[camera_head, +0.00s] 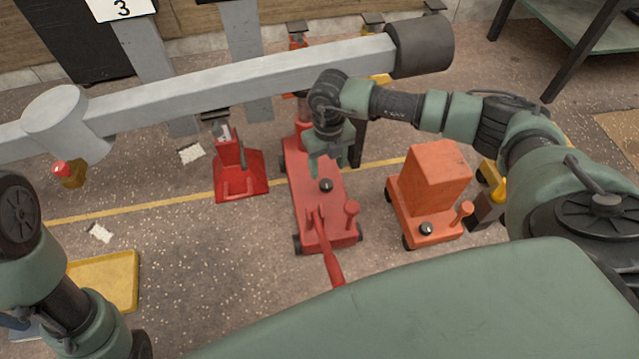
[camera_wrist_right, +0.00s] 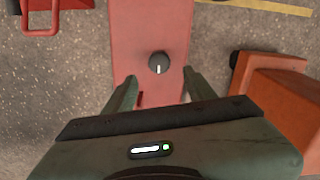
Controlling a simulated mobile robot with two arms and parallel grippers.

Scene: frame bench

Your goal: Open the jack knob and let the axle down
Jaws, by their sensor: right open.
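A long red jack (camera_head: 306,205) stands on the floor, its far end under the grey axle beam (camera_head: 240,75). A round black knob (camera_head: 326,185) with a pale mark sits on top of the jack; it also shows in the right wrist view (camera_wrist_right: 158,62). My right gripper (camera_head: 329,168) is open above the jack, pointing down, just beside the knob in the picture. In the right wrist view its fingers (camera_wrist_right: 160,88) are spread, with the knob ahead between them and nothing gripped. Of my left arm only links show at lower left; its gripper is out of view.
An orange jack (camera_head: 437,180) with its own black knob (camera_head: 426,229) stands to the right. A red stand (camera_head: 240,173) is left of the red jack. A yellow tray (camera_head: 105,280) lies at lower left. A green-topped bench (camera_head: 590,40) is at back right.

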